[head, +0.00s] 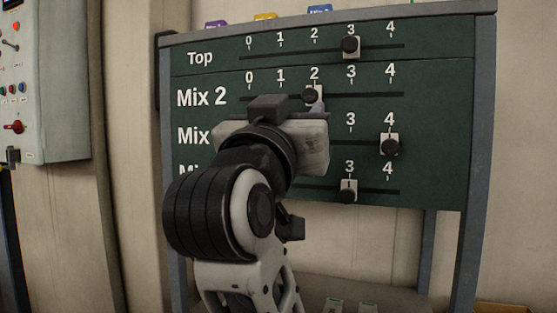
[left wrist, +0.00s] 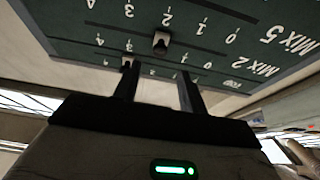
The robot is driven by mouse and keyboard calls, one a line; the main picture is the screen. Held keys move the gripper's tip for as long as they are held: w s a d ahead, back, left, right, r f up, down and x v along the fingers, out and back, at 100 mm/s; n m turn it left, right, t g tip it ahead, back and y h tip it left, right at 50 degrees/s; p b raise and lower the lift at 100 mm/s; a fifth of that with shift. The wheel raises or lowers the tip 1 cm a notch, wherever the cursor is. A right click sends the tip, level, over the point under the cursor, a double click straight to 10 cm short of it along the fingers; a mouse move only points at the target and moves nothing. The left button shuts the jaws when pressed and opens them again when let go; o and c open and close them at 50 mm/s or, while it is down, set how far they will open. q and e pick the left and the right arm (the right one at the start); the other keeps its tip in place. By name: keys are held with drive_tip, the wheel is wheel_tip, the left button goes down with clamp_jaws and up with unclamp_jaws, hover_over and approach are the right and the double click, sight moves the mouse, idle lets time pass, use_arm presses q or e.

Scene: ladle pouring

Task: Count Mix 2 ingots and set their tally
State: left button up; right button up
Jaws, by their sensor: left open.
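The green tally board (head: 430,120) faces me with several rows of numbers. The Mix 2 slider (head: 313,95) has its dark knob at 2; the same knob shows in the upside-down left wrist view (left wrist: 160,42). My left gripper (head: 290,130) is in front of the board, just below the Mix 2 knob, and hides parts of the lower rows. In the left wrist view its two fingers (left wrist: 156,82) stand apart with nothing seen between them. Whether they touch the board is unclear. No ingots can be made out. My right gripper is not in view.
The Top slider (head: 350,46) stands at 3. A lower row's slider (head: 390,145) is at 4, and the bottom slider (head: 348,190) is at 3. A grey control box (head: 45,80) hangs at left. Coloured tags (head: 265,17) show above the board.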

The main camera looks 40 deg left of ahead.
use_arm(q)
drive_tip(key=b+v, duration=0.6)
drive_tip(key=shift+s+f, duration=0.25)
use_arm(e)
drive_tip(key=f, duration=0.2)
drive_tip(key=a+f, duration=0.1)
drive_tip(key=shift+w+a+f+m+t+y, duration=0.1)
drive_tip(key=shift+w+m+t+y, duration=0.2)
use_arm(q)
drive_tip(key=shift+d, duration=0.1)
